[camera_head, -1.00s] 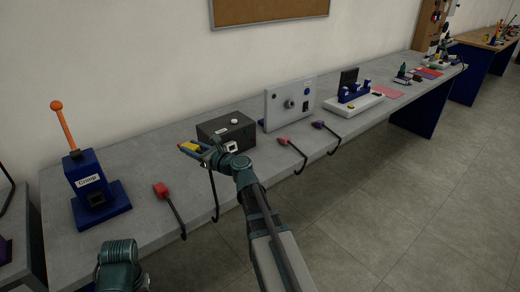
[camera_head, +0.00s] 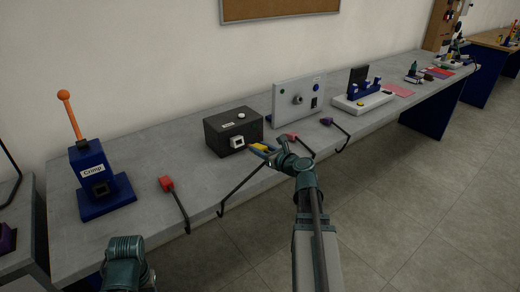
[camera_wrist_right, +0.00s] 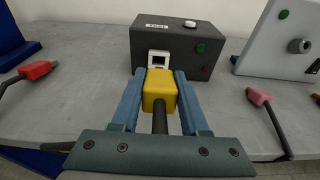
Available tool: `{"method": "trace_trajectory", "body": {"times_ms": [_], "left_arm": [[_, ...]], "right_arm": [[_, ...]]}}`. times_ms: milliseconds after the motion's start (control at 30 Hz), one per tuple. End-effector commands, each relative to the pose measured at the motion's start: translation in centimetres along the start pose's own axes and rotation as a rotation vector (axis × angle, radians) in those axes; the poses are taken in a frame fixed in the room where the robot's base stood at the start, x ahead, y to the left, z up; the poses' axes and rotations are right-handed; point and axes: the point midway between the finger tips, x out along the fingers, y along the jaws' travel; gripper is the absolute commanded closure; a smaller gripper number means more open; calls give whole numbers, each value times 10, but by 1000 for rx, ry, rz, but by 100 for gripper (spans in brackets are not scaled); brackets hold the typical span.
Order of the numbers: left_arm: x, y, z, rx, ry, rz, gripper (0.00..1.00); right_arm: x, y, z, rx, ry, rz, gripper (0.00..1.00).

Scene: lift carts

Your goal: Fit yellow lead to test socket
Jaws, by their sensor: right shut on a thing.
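My right gripper (camera_head: 268,149) is shut on the yellow lead's plug (camera_wrist_right: 160,88), with its blue fingers on both sides. The lead's black cable runs back between the fingers in the right wrist view and hangs over the table edge in the head view. The test socket (camera_head: 237,142) is a white square frame on the front of a dark box (camera_head: 220,128). In the head view the plug is just right of the socket, apart from it. In the right wrist view the socket (camera_wrist_right: 158,58) is straight ahead of the plug, whose front end is partly hidden. My left gripper is not in view.
A red lead (camera_head: 167,184) lies left of the box, and pink (camera_head: 292,138) and purple (camera_head: 327,121) leads lie to its right. A blue crimp press (camera_head: 92,172) stands at left. A grey panel (camera_head: 300,97) stands right of the box.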

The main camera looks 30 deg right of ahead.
Motion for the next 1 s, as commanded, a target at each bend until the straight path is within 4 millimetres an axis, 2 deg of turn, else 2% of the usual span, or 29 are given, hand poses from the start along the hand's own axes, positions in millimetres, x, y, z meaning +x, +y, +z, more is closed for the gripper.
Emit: {"method": "trace_trajectory", "body": {"times_ms": [367,1000], "left_arm": [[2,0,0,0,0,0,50],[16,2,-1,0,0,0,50]], "right_arm": [[7,0,-1,0,-1,1,100],[54,0,-6,0,-1,1,100]]}}
